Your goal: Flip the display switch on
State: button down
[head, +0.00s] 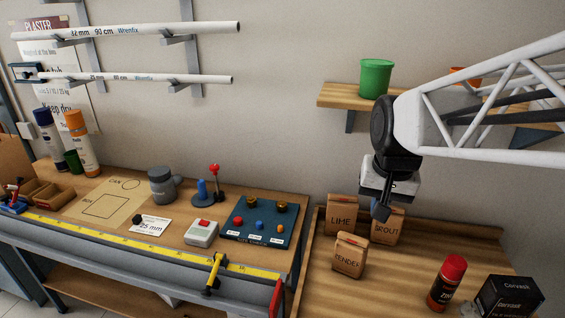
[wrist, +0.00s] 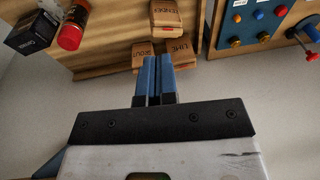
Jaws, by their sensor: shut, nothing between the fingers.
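A dark blue panel (head: 258,223) with brass knobs, coloured buttons and small white labels lies on the left bench. It also shows at the top right of the wrist view (wrist: 247,32). A small pale box (head: 201,233) with a red top piece stands left of it. I cannot tell for sure which of these is the display switch, nor read its state. My gripper (head: 381,212) hangs in the air over the right bench, right of the panel and near the paper bags. Its blue-grey fingers (wrist: 155,62) are together and empty, touching nothing I can make out.
A red can (head: 446,283) and a dark box (head: 508,297) stand right.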

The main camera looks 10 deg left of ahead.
jog(key=w+a, duration=0.8)
jog(key=a, duration=0.4)
jog(key=g, duration=0.2)
send_over(200, 221)
jog(key=d, duration=0.2)
notch_tip(200, 221, down, 11)
jog(key=shift+y, duration=0.3)
jog(key=shift+f, duration=0.15)
jog(key=f, duration=0.4)
jog(key=a+f, duration=0.1)
jog(key=f, duration=0.8)
jog(key=shift+w+a+f, duration=0.1)
jog(key=shift+a+f, duration=0.15)
jog(key=shift+a, duration=0.05)
jog(key=shift+f, duration=0.1)
